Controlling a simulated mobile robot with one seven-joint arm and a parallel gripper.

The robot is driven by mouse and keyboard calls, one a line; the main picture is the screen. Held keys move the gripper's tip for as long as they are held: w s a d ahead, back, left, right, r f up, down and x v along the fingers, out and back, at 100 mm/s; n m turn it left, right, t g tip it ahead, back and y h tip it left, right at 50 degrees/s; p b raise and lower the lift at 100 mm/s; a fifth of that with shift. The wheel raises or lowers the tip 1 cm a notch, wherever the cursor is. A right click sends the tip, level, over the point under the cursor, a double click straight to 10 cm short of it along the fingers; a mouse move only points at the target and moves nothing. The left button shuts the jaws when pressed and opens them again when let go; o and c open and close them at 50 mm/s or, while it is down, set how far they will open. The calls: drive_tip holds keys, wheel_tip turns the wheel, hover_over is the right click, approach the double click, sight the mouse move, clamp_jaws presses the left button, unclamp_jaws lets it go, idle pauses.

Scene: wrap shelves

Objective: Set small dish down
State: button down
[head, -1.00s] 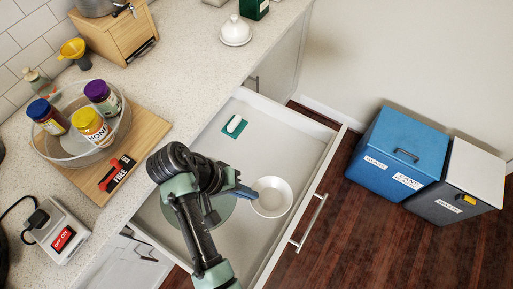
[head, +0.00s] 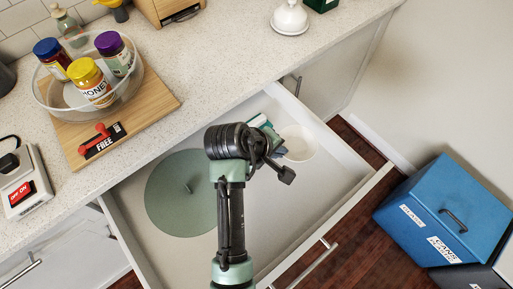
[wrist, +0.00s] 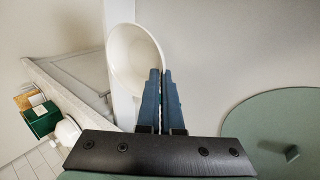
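The small dish is a plain white bowl (head: 299,145), in the right part of the open drawer's area in the head view. It also shows in the wrist view (wrist: 130,62), top centre, its hollow visible. My gripper's blue fingers (wrist: 162,88) are nearly together at the bowl's rim, with a thin pale strip between them; they appear shut on the rim. The open drawer (head: 262,215) lies below. I cannot tell whether the bowl touches its floor.
A round green lid with a knob (head: 172,212) lies in the drawer's left part. The counter above holds a glass bowl of jars (head: 78,95). Blue bins (head: 445,210) stand right.

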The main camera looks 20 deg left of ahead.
wheel_tip(320, 180, down, 10)
drive_tip(key=shift+d+r+b, duration=0.1)
drive_tip(key=shift+r+b, duration=0.05)
drive_tip(key=shift+b, duration=0.2)
drive_tip(key=c, duration=1.1)
unclamp_jaws()
